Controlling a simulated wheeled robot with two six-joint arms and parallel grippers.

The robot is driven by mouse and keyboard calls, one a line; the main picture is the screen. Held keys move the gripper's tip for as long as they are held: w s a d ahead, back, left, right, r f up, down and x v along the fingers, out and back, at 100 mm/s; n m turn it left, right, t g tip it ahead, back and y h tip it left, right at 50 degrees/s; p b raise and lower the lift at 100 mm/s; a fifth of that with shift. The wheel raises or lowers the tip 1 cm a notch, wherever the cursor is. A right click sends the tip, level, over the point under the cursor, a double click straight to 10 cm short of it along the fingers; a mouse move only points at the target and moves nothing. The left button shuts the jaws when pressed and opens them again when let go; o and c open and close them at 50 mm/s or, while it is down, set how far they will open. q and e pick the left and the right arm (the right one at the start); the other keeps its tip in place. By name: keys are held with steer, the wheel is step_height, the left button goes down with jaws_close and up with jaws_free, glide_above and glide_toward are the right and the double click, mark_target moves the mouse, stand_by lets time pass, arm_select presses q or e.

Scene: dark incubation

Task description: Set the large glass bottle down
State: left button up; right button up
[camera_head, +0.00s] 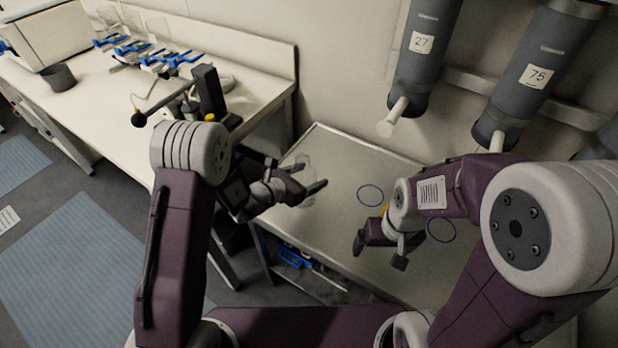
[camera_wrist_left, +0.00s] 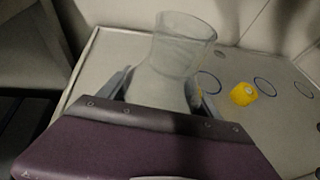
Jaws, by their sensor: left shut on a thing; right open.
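The large glass bottle (camera_head: 305,180) is clear and hard to see in the head view. In the left wrist view the bottle (camera_wrist_left: 176,58) shows a wide open mouth and a body widening downward; its base is hidden behind my gripper. My left gripper (camera_head: 307,187) is shut on it, with fingers on both sides. The bottle is upright or nearly so, at the left end of the grey table (camera_head: 335,150). I cannot tell whether its base touches the table. My right gripper (camera_head: 380,252) is open and empty over the table.
Blue rings mark the tabletop, one (camera_head: 370,195) right of the bottle and another (camera_head: 441,230) beside my right arm. A yellow object (camera_wrist_left: 243,93) sits among the rings. Grey cylinders (camera_head: 424,60) hang on the wall. A white bench (camera_head: 100,110) with glassware stands left.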

arm_select(q)
steer(key=shift+w+f, duration=0.1)
steer(key=shift+f, duration=0.2)
arm_select(e)
steer(key=shift+f, duration=0.15)
arm_select(q)
steer(key=shift+f, duration=0.15)
arm_select(e)
steer(key=shift+f, duration=0.15)
arm_select(q)
steer(key=o, duration=2)
arm_select(e)
steer(key=shift+r, duration=0.2)
